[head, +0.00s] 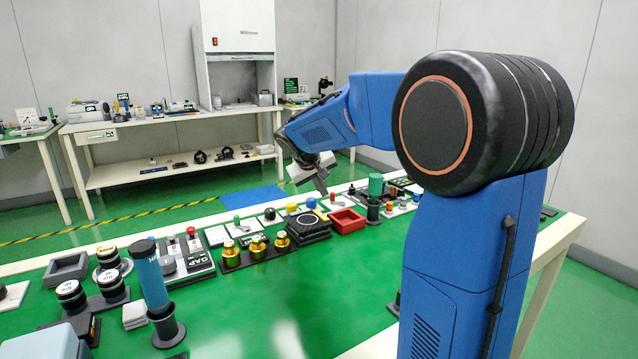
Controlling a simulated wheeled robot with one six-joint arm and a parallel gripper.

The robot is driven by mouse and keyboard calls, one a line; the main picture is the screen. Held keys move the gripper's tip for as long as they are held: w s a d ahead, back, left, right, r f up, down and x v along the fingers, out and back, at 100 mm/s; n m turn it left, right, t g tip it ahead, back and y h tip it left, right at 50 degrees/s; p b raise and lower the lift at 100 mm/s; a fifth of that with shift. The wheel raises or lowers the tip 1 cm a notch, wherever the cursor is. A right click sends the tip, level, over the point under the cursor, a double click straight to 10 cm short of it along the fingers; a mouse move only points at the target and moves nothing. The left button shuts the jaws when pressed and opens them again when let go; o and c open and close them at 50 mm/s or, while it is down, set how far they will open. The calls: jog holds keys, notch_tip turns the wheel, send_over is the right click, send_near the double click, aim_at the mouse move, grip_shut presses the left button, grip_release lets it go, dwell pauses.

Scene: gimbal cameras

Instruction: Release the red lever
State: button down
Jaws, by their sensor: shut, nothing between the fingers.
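My gripper (321,186) is at the end of my blue arm, pointing down over the far part of the green table (290,310). It is shut and empty. Several small red-topped parts stand on the table, and I cannot tell which is the red lever. One red knob (332,197) is close to the fingertips, just right of them in the picture. A third red knob (191,231) stands farther left on a panel. Contact between my gripper and any knob cannot be made out.
A red open tray (347,221), a dark green cylinder (375,186) and a black stacked block (307,229) stand near the gripper. Brass knobs (257,247) and a tall blue cylinder (149,277) are farther left. The near middle of the table is clear.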

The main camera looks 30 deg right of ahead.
jog(key=shift+x, duration=1.2)
jog(key=shift+w, duration=0.2)
